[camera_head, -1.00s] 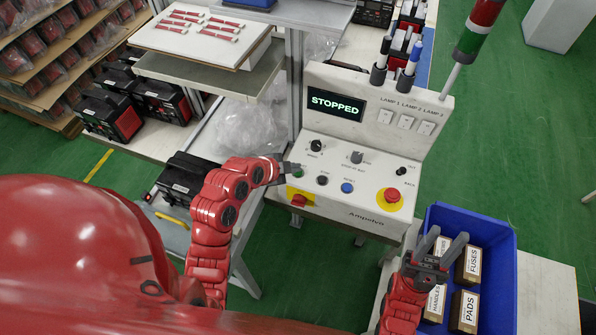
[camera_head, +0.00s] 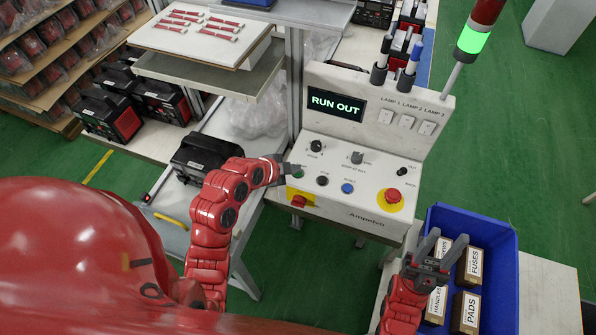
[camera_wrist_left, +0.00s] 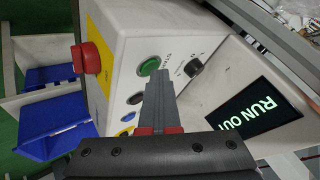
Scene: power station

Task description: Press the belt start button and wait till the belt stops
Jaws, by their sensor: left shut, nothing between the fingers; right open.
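The white control panel (camera_head: 330,190) stands in the middle of the head view. Its display (camera_head: 336,104) reads "RUN OUT". The green start button (camera_wrist_left: 150,66) shows in the left wrist view; in the head view it (camera_head: 298,172) is mostly covered by my left fingertips. My left gripper (camera_head: 290,168) is shut and empty, its tips at the button; I cannot tell whether they touch it. The stack light's green section (camera_head: 472,41) is lit. A black power unit (camera_head: 203,158) sits on the belt at left. My right gripper (camera_head: 440,252) is open and empty above the blue bin.
The blue bin (camera_head: 510,300) at lower right holds several labelled boxes. A red emergency button (camera_head: 392,195) on a yellow plate and a blue button (camera_head: 347,188) sit on the panel. A red switch (camera_head: 298,201) is on the panel's front. Green floor is open at right.

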